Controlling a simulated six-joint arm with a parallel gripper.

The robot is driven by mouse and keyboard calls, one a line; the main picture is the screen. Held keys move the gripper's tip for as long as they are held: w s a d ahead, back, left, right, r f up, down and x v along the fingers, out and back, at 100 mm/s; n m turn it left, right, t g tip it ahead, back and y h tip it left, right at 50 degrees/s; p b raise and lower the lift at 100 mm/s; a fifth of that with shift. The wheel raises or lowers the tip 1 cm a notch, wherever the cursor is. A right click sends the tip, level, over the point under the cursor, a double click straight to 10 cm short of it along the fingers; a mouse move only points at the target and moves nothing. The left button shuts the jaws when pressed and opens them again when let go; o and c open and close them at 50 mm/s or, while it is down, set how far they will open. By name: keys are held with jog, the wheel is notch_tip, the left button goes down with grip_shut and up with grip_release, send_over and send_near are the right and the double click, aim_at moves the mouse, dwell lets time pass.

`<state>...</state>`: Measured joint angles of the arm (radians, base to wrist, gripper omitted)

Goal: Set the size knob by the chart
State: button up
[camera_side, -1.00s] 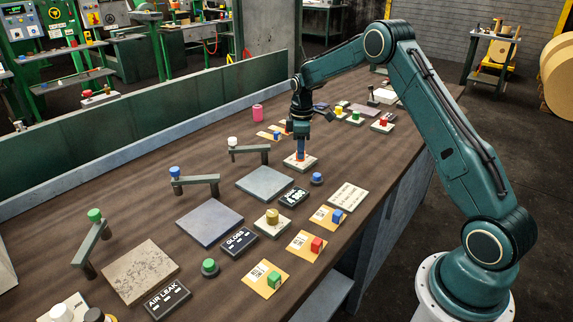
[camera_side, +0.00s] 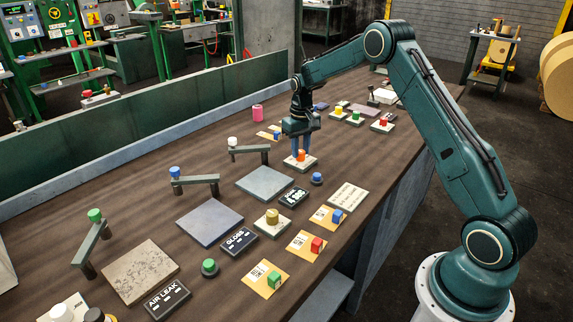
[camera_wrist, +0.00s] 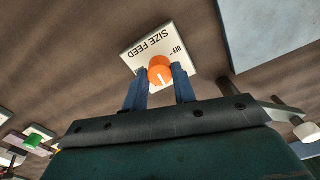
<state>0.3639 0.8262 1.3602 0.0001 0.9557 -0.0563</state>
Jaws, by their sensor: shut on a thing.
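The orange size knob (camera_side: 300,155) sits on a small white plate (camera_side: 304,165) in the middle of the bench. In the wrist view the knob (camera_wrist: 161,72) has a white pointer line aimed toward my gripper, and the plate (camera_wrist: 150,40) reads "SIZE FEED", upside down. My gripper (camera_wrist: 160,80) points down from above, with its blue fingers on both sides of the knob and shut on it. In the side view the fingers (camera_side: 301,145) partly hide the knob. The white card with printed lines (camera_side: 348,196) may be the chart; its text is too small to read.
A blue-grey slab (camera_side: 263,184), a dark display (camera_side: 293,197) and a blue button (camera_side: 317,178) lie close to the plate. Plates with yellow, green and red knobs (camera_side: 382,123) stand farther back. Low bracket arms (camera_side: 250,150) stand at the left.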

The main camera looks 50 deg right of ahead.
aim_at(301, 152)
jog(key=m, duration=0.5)
jog(key=shift+m, duration=0.3)
jog(key=m, duration=0.9)
jog(key=shift+m, duration=0.4)
jog(key=m, duration=0.4)
jog(key=shift+m, duration=0.4)
jog(key=o, duration=1)
notch_tip(301, 152, up, 14)
jog(key=shift+f, duration=0.1)
